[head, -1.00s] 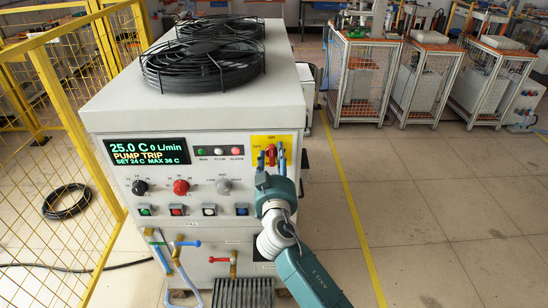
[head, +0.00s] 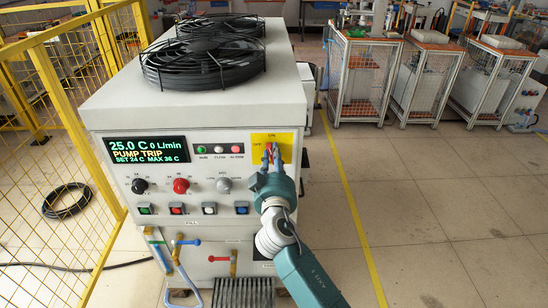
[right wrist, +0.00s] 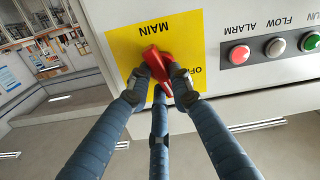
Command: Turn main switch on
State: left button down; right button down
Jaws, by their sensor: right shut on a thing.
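In the right wrist view, which is upside down, the handle sits aslant on the plate, and the words MAIN and part of OFF can be read. My right gripper (head: 269,157) is shut on the red handle. In the right wrist view its dark fingertips (right wrist: 155,82) press on the handle from both sides, with a third finger below. The handle's lower part is partly hidden by the fingers. My left gripper is not in view.
The display (head: 148,150) reads PUMP TRIP. Lamps (head: 218,149), knobs (head: 181,186) and push buttons (head: 177,208) lie left of the switch. Hoses and valves (head: 187,242) hang below.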

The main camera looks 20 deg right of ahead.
jog(key=shift+a+r+n, duration=0.1)
jog(key=shift+r+n, duration=0.15)
jog(key=shift+n, duration=1.05)
jog(key=c, duration=1.5)
grip_release()
jog(key=shift+c, duration=0.2)
jog(key=shift+w, duration=0.1)
jog(key=shift+f, duration=0.1)
jog(key=v, duration=1.2)
